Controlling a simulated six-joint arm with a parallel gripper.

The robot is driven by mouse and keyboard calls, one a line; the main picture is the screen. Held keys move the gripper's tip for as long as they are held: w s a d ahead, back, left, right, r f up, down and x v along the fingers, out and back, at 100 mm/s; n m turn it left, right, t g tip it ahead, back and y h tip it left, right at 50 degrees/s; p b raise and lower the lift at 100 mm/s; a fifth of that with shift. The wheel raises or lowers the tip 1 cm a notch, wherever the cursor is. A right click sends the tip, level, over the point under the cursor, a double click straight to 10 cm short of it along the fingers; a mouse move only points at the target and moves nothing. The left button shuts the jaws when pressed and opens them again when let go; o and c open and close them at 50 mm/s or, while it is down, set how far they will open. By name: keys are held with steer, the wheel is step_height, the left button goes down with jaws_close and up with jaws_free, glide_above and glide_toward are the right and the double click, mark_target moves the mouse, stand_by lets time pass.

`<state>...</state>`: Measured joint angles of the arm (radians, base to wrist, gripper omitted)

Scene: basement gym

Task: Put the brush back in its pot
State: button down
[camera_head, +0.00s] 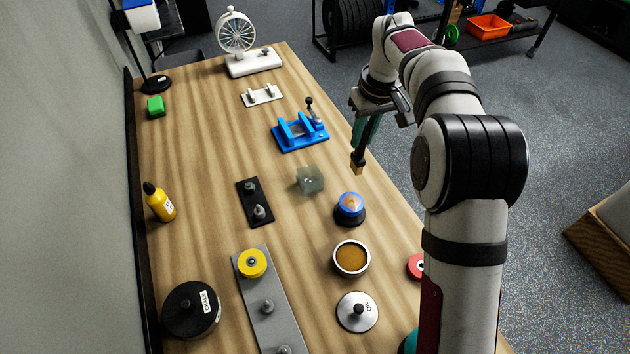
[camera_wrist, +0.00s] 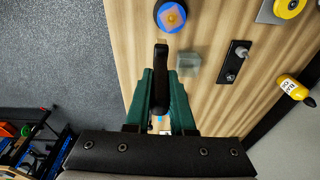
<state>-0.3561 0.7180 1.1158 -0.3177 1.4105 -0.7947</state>
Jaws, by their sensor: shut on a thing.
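My gripper (camera_head: 365,136), with green fingers, is shut on the brush (camera_head: 357,162). The brush is dark with a tan tip and points down, above the table's right side. In the wrist view the fingers (camera_wrist: 160,88) pinch the dark brush (camera_wrist: 161,65) between them. A round white-rimmed pot with a brown top (camera_head: 351,259) stands nearer the camera, apart from the brush. A translucent block (camera_head: 310,180) lies left of the brush tip; it also shows in the wrist view (camera_wrist: 188,63). I cannot tell for sure which is the brush's pot.
A blue-topped round piece (camera_head: 350,205) stands between the brush and the white-rimmed pot. A blue fixture (camera_head: 300,132) is behind. A silver lid (camera_head: 357,312), grey strip (camera_head: 266,308), black plate (camera_head: 254,203) and yellow bottle (camera_head: 159,202) stand around.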

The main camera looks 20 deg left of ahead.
steer(key=a+f, duration=1.1)
steer(key=a, duration=0.1)
steer(key=shift+n, duration=0.4)
steer(key=shift+w+f, duration=0.1)
steer(key=shift+f, duration=0.1)
steer(key=c, duration=0.8)
jaws_free()
steer(key=shift+o, duration=0.2)
